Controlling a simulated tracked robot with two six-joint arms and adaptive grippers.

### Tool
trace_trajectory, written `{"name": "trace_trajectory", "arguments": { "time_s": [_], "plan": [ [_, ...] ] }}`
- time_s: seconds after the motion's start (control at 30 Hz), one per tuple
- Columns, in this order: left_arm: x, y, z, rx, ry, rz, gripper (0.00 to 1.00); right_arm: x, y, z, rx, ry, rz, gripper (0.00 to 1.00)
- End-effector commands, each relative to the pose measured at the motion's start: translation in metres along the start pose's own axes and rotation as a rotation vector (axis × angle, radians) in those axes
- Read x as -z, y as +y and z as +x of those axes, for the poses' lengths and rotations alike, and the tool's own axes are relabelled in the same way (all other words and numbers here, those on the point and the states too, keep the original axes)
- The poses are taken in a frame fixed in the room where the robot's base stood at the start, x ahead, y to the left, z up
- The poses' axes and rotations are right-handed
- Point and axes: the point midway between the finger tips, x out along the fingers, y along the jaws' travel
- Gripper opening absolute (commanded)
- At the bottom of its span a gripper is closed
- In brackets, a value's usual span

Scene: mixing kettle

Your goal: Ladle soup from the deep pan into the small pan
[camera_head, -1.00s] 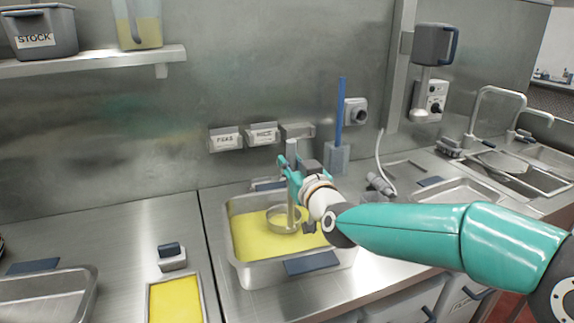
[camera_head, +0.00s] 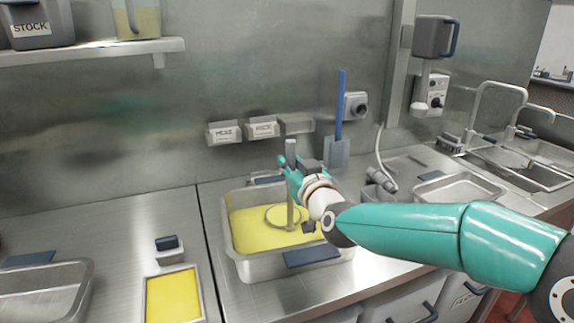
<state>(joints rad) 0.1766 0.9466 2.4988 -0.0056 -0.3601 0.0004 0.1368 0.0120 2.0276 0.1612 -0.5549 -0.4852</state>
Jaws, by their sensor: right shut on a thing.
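The deep pan (camera_head: 272,267) is a steel pan with blue handles, filled with yellow soup (camera_head: 255,238). My right gripper (camera_head: 291,172) is shut on the upright handle of the ladle (camera_head: 291,150) above the pan. The ladle's round bowl (camera_head: 280,217) is in the pan at the soup's surface and looks filled with yellow soup. A smaller pan (camera_head: 203,300) with yellow contents stands to the left, cut by the lower edge; I take it as the small pan but cannot be sure. My left gripper is not in view.
A steel tray (camera_head: 82,292) lies at the lower left. A hose nozzle (camera_head: 379,186) and a sink (camera_head: 520,170) are to the right. Counter between tray and deep pan is partly clear.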

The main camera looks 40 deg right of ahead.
Motion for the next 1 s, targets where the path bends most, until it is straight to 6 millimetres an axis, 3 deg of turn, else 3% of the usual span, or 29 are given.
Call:
{"name": "trace_trajectory", "arguments": {
  "time_s": [0.27,1.0],
  "plan": [
    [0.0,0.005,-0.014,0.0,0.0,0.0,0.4,0.021,0.0,0.0,-0.001,0.007,0.001,0.0],
    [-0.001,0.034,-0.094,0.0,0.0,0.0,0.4,0.123,0.0,-0.003,0.001,0.01,-0.001,0.0]
  ]
}}
